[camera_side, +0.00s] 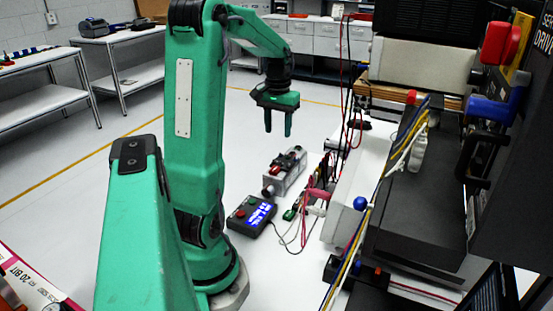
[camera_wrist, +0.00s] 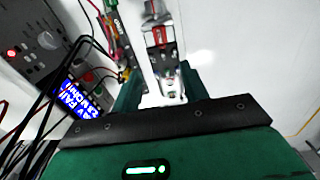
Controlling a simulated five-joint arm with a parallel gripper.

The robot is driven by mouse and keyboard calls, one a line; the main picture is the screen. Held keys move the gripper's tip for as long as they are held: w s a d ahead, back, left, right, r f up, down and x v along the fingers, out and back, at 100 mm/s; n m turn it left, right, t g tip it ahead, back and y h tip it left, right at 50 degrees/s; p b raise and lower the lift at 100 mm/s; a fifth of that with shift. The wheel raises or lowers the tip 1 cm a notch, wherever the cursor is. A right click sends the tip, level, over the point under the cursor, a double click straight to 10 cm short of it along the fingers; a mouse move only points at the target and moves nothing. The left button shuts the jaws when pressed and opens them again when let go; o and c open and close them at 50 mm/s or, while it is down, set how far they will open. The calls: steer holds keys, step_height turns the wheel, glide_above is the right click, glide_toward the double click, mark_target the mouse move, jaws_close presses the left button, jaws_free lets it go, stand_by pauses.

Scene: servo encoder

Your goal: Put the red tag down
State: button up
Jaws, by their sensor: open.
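My gripper (camera_side: 278,128) is open and points down, with nothing visible between its fingers. It hangs above a grey servo-like unit (camera_side: 285,180) on the white surface, with a clear gap between them. A small red and black piece (camera_side: 285,163) lies on top of that unit. It may be the red tag, but it is too small to be sure. In the wrist view, a red piece (camera_wrist: 160,36) shows ahead of my green gripper body. The gripper body hides the lower part of that view.
A black box with a lit blue display (camera_side: 251,215) stands left of the unit, and its display shows in the wrist view (camera_wrist: 80,98). Red and black cables run to the right, beside a white box (camera_side: 350,190). A dark equipment rack fills the right side. The floor behind is clear.

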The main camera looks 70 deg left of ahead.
steer(key=s+d+r+m+t, duration=0.1)
steer(key=d+m+t, duration=0.1)
steer(key=d, duration=0.8)
steer(key=s+d+r+m+t, duration=0.1)
steer(key=d+m, duration=0.3)
steer(key=d, duration=0.6)
steer(key=s+d+r+m+t, duration=0.1)
steer(key=d+r+m+t, duration=0.1)
steer(key=d, duration=0.8)
steer(key=shift+s+r+m+t, duration=0.3)
steer(key=shift+s+r+m, duration=0.1)
steer(key=shift+r, duration=0.2)
